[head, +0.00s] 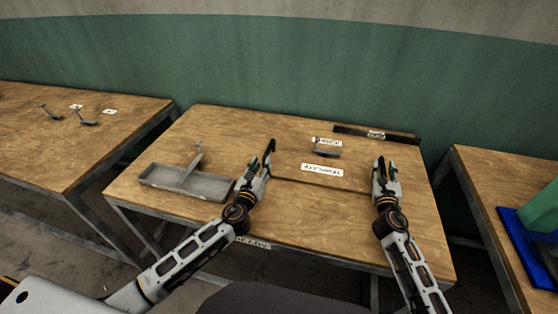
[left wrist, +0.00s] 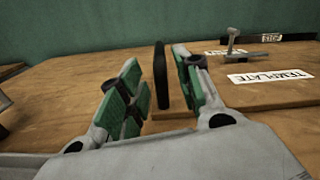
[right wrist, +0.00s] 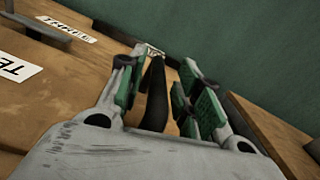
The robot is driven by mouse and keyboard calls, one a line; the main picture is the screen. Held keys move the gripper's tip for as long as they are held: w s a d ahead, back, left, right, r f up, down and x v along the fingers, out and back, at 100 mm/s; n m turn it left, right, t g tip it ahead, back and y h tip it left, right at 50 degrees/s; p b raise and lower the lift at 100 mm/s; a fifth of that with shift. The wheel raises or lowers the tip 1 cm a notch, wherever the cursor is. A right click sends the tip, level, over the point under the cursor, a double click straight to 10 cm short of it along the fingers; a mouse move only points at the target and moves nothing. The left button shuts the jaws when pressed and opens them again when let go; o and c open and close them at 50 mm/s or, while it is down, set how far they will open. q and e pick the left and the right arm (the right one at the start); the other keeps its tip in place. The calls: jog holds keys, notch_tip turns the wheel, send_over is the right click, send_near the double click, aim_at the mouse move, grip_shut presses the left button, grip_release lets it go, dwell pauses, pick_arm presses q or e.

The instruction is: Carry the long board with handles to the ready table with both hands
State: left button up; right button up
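The long wooden board (head: 295,177) lies flat on the middle table with a white label reading TEMPLATE. My left gripper (head: 264,160) is open at the board's left end. In the left wrist view, a black upright handle (left wrist: 161,75) stands between its spread green-padded fingers, with gaps showing. My right gripper (head: 384,172) is open at the right end. In the right wrist view, another black handle (right wrist: 154,95) stands between its fingers, apart from at least the right pad.
A grey tray (head: 215,190) with a metal tool stands left on the middle table (head: 290,228). A black bar (head: 350,130) lies at the back. A left table (head: 40,150) holds small metal tools and has bare room. A right table (head: 480,185) carries a blue item (head: 515,235).

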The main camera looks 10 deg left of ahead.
jog(key=shift+s+a, duration=0.15)
jog(key=shift+s, duration=5.55)
pick_arm(q)
jog(key=shift+r, duration=0.1)
